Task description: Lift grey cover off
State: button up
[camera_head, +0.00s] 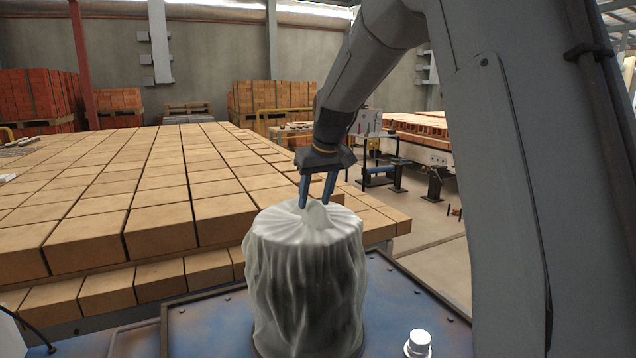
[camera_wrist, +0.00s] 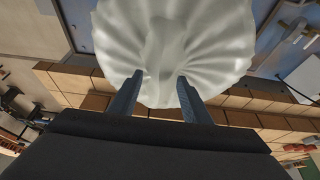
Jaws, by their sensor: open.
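The grey cover (camera_head: 308,275) is a pale, draped cloth with many vertical folds. It hangs over an upright, roughly cylindrical object that it hides, except for a dark base edge at the bottom. Its top is gathered into a small raised peak. My gripper (camera_head: 317,200) points down at the top of the cover, its two fingers apart around or just beside the peak. In the wrist view the cover (camera_wrist: 215,35) fills the upper middle, and its ridge runs between the two open fingers of my gripper (camera_wrist: 160,92). I cannot tell whether the fingers touch the cloth.
The covered object stands on a blue metal surface (camera_head: 210,325) with a raised dark rim. A silver knob (camera_head: 418,343) stands at its front right. Rows of tan bricks (camera_head: 150,200) fill the left behind it. Brick stacks and machinery stand farther back.

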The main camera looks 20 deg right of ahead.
jog(key=shift+x, duration=0.85)
jog(key=shift+c, duration=0.2)
grip_shut()
notch_tip(320, 180, up, 41)
jog(key=p, duration=1)
jog(key=shift+f, duration=0.2)
dwell(2.0)
